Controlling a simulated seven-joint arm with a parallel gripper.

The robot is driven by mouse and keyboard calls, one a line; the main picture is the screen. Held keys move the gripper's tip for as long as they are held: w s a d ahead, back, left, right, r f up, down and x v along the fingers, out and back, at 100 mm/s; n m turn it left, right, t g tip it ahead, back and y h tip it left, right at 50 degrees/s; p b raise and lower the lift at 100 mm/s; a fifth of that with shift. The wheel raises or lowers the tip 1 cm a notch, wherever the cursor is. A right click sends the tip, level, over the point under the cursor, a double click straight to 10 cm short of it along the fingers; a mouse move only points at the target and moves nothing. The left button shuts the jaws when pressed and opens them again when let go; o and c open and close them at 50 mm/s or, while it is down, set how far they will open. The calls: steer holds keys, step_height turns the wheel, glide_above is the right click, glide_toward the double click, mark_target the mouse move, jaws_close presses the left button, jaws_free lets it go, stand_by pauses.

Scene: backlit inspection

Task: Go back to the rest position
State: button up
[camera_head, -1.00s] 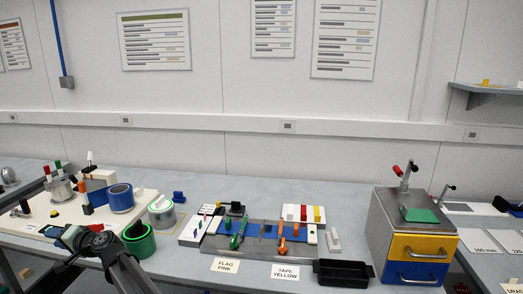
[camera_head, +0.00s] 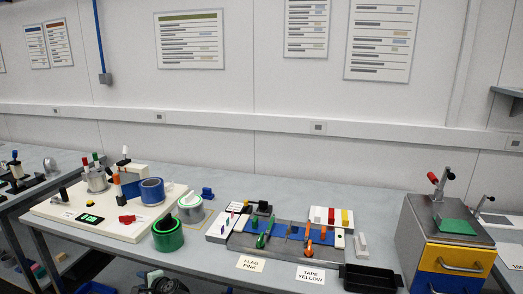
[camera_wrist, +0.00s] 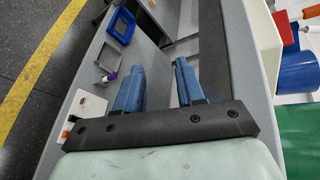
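My gripper (camera_wrist: 158,72) shows in the wrist view with its two blue fingers apart and nothing between them. It points down along the grey front edge of the bench, beside the tabletop. A dark part that looks like my arm shows at the bottom edge of the head view. My fingers are not visible in the head view.
The white board (camera_head: 62,209) holds a blue roll (camera_head: 152,192) and a metal pot (camera_head: 97,180). The tool tray, black bin (camera_head: 371,278) and drawer box (camera_head: 455,264) stand to the right.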

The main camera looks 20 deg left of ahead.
steer(key=w+d+f+m+h, duration=0.2)
steer(key=w+d+f, duration=0.1)
steer(key=d+f, duration=0.5)
steer(key=w+d+f+m+h, duration=0.1)
steer(key=w+d+f, duration=0.2)
steer(key=d+f, duration=0.55)
steer(key=s+d+f+n+g+h, duration=0.15)
steer(key=d+f, duration=0.25)
steer(key=d, duration=0.5)
steer(key=s+d+f+n+h, duration=0.1)
steer(key=s+d+f+h, duration=0.2)
steer(key=d, duration=0.7)
steer(key=s+d+f+n+g, duration=0.1)
steer(key=s+d+f, duration=0.1)
steer(key=d+f, duration=0.5)
steer(key=s+d+f+n+g+h, duration=0.2)
steer(key=s+d, duration=0.5)
steer(key=d, duration=0.4)
steer(key=s+d+f+n+g+h, duration=0.2)
steer(key=s+d, duration=0.5)
steer(key=d, duration=0.4)
steer(key=s+d+n+g+h, duration=0.1)
steer(key=s+d+g, duration=0.1)
steer(key=s+d, duration=0.4)
steer(key=s+d+n+g, duration=0.2)
steer(key=s+d, duration=0.5)
steer(key=s, duration=0.4)
steer(key=shift+r+h, duration=0.3)
steer(key=shift+h, duration=0.05)
